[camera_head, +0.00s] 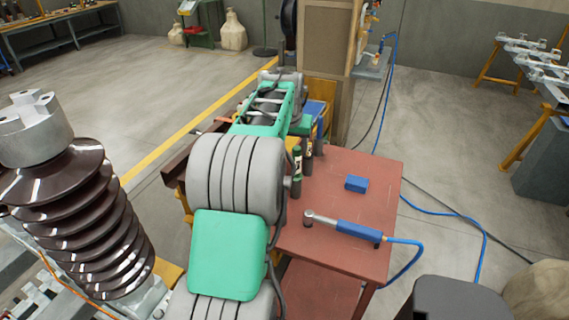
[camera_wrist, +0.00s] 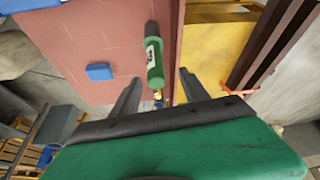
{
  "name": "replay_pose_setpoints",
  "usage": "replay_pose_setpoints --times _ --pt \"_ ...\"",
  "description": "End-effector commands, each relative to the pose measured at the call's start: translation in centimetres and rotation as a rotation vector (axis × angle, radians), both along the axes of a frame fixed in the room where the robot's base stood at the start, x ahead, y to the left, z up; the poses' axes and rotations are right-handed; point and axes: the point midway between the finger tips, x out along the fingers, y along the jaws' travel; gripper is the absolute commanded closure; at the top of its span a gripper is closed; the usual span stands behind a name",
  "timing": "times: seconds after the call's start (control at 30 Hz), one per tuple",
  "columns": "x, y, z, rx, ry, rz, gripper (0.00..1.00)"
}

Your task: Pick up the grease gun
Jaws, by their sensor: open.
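A green cylinder with a white label and a dark narrow end (camera_wrist: 154,62) shows in the wrist view; it looks like the grease gun. Green and dark cylinders (camera_head: 297,162) stand at the left edge of the red table in the head view; I cannot tell which of them is the one in the wrist view. My gripper (camera_wrist: 159,78) is open, its two dark fingers apart to the left and right of the cylinder's near end. No contact shows. In the head view my arm hides the fingers.
The red table (camera_head: 340,275) holds a small blue box (camera_head: 356,184) and a blue-handled tool (camera_head: 358,230) with a hose. A brown ribbed insulator (camera_head: 85,215) stands at left. A tall cardboard-coloured cabinet (camera_head: 325,40) rises behind the table.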

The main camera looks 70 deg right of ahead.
Motion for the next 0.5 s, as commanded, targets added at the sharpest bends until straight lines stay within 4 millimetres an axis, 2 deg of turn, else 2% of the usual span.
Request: replay_pose_setpoints --times 0.03,0.27,0.5 --pt "-0.5 -0.4 -1.0 0.003 0.0 -0.01 0.47" --pt "-0.7 -1.7 -3.5 0.002 0.001 -0.011 0.47" --pt "-0.6 -3.3 -7.0 0.001 0.0 -0.009 0.47"
